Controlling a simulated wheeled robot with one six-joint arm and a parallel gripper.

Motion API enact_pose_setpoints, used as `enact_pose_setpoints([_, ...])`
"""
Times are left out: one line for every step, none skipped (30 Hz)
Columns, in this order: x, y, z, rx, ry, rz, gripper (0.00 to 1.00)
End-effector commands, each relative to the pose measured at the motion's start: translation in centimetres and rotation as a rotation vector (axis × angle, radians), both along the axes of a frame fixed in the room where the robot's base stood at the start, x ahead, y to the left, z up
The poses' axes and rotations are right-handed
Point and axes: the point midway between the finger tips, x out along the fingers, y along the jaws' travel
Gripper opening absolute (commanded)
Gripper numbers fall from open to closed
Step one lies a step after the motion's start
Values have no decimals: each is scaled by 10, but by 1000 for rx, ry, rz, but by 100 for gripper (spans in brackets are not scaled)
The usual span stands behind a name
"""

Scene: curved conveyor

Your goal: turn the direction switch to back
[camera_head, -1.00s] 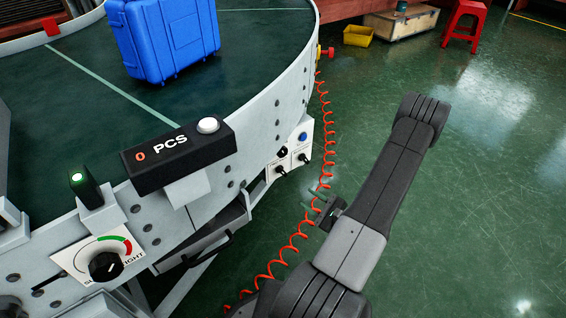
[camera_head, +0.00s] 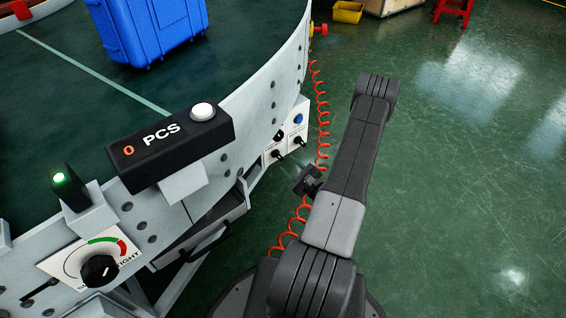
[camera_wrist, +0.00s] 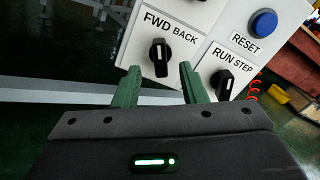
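The direction switch (camera_wrist: 160,57) is a black knob on a white plate marked FWD and BACK, in the upper middle of the wrist view. Its handle looks roughly upright in that view; I cannot tell surely which label it points at. In the head view it is a small dark knob (camera_head: 277,153) low on the conveyor's side. My gripper (camera_wrist: 160,69) is open, its green fingers apart, with the knob seen between and just beyond the tips. No contact shows. In the head view my gripper (camera_head: 308,181) is small and dark, right of the panel.
The RUN STEP knob (camera_wrist: 224,84) sits close beside the right finger, with the blue RESET button (camera_wrist: 263,23) above it. A coiled red hose (camera_head: 321,110) hangs near the panel. A PCS counter box (camera_head: 168,146) and a speed dial (camera_head: 99,270) are at left. Open floor lies right.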

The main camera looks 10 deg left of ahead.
Motion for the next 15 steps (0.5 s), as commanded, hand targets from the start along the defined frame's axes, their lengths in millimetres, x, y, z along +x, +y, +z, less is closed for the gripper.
enact_pose_setpoints([5, 8, -2, 0, -3, 5, 38])
enact_pose_setpoints([8, 12, -1, 0, -3, 3, 38])
enact_pose_setpoints([12, 16, -2, -1, -3, 3, 38])
enact_pose_setpoints([14, 19, -2, -1, -2, 4, 38])
enact_pose_setpoints([16, 22, -1, -1, -2, 3, 38])
enact_pose_setpoints([19, 25, -1, 0, -1, 1, 38])
enact_pose_setpoints([20, 27, -1, 0, -1, 1, 38])
enact_pose_setpoints([22, 28, -1, 0, -2, 2, 38])
enact_pose_setpoints([23, 30, 0, 0, -1, 1, 38])
enact_pose_setpoints([24, 31, 0, 0, -1, 1, 38])
enact_pose_setpoints([24, 32, 0, 0, -1, 1, 38])
enact_pose_setpoints([25, 32, 0, 1, -1, 1, 38])
enact_pose_setpoints([25, 32, 0, 0, 0, 0, 38])
enact_pose_setpoints([25, 32, 0, 0, 0, -1, 38])
enact_pose_setpoints([25, 32, 0, 0, 0, -1, 38])
